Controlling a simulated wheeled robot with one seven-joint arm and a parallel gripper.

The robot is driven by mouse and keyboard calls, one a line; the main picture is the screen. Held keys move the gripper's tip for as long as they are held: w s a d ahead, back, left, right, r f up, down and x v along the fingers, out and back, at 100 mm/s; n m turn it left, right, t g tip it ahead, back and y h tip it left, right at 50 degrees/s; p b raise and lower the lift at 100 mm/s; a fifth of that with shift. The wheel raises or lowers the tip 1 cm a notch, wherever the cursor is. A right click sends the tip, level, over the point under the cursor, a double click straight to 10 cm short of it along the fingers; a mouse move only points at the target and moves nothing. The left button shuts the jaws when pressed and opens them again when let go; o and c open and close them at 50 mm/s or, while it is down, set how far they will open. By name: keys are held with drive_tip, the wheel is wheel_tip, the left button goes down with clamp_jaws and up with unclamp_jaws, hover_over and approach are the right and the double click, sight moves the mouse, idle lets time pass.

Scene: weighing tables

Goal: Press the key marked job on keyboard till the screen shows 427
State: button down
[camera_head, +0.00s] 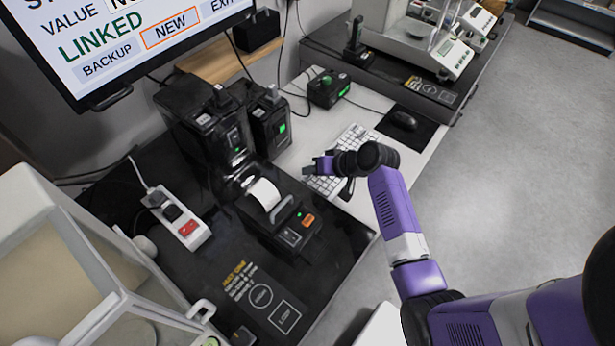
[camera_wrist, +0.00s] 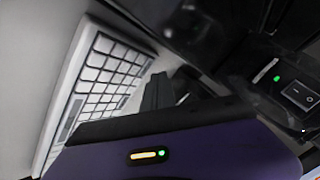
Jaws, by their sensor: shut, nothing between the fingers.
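The white keyboard (camera_head: 352,140) lies on the light desk, partly covered by my arm in the head view. It also shows in the wrist view (camera_wrist: 104,72) as a tilted white block with rows of keys; no key marking is readable. My gripper (camera_head: 312,168) is shut and empty over the near left end of the keyboard. In the wrist view its dark fingers (camera_wrist: 158,92) are beside the keyboard's right edge; contact cannot be told. The screen (camera_head: 140,35) at the upper left is cut off and shows VALUE, LINKED, BACKUP and a framed NEW; the value is cut off.
A black printer (camera_head: 290,228) with a paper roll stands left of my gripper. Black devices (camera_head: 268,118) stand behind it. A mouse (camera_head: 403,119) lies on a dark pad right of the keyboard. A power strip (camera_head: 183,218) and a glass-sided cabinet (camera_head: 95,270) are at the left.

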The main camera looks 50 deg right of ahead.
idle(0.4)
drive_tip(key=shift+f, duration=0.45)
drive_tip(key=shift+f+b, duration=0.35)
drive_tip(key=shift+b, duration=0.15)
idle(0.4)
idle(0.3)
drive_tip(key=shift+r+p, duration=0.8)
wheel_tip(320, 180, up, 5)
drive_tip(key=p, duration=0.4)
idle(0.8)
